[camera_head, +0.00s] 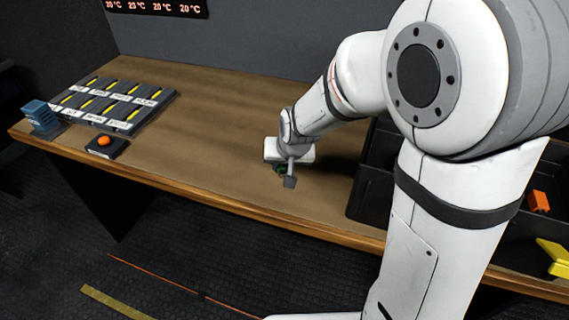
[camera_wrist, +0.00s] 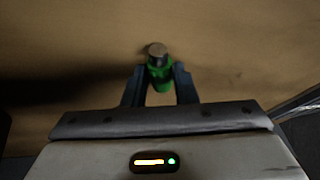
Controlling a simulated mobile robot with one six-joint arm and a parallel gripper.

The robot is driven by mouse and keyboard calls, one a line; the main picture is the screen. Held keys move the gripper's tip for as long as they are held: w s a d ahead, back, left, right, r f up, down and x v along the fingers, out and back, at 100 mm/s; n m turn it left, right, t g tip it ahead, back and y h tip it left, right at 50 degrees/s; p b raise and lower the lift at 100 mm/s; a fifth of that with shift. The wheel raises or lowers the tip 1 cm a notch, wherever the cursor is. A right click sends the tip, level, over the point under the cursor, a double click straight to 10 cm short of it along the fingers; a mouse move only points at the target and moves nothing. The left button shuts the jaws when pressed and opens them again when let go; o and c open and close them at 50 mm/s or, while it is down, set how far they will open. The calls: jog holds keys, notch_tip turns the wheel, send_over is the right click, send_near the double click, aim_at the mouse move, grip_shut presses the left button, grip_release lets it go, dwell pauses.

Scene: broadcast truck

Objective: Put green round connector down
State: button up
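The green round connector (camera_wrist: 159,72) has a green body and a grey metal end. In the wrist view it sits between the two fingers of my gripper (camera_wrist: 158,80), which appear closed against its sides. In the head view my gripper (camera_head: 284,177) is over the front part of the wooden table (camera_head: 220,115), and only a small green bit of the connector (camera_head: 279,169) shows beside the fingers. I cannot tell whether the connector touches the table top.
A panel of labelled slots with yellow strips (camera_head: 118,103) stands at the table's left, with an orange button box (camera_head: 104,144) and a blue block (camera_head: 40,115) nearby. A dark bin (camera_head: 374,178) with orange (camera_head: 539,201) and yellow (camera_head: 553,256) pieces is right. The table's middle is clear.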

jog(key=shift+s+d+f, duration=0.15)
jog(key=shift+s+f, duration=0.1)
jog(key=shift+f, duration=0.15)
jog(key=shift+w+r+p, duration=0.1)
jog(key=shift+r+p, duration=0.35)
jog(key=shift+p, duration=0.1)
jog(key=v, duration=1.2)
jog(key=shift+w+p, duration=0.2)
jog(key=shift+p, duration=0.1)
jog(key=shift+r, duration=0.1)
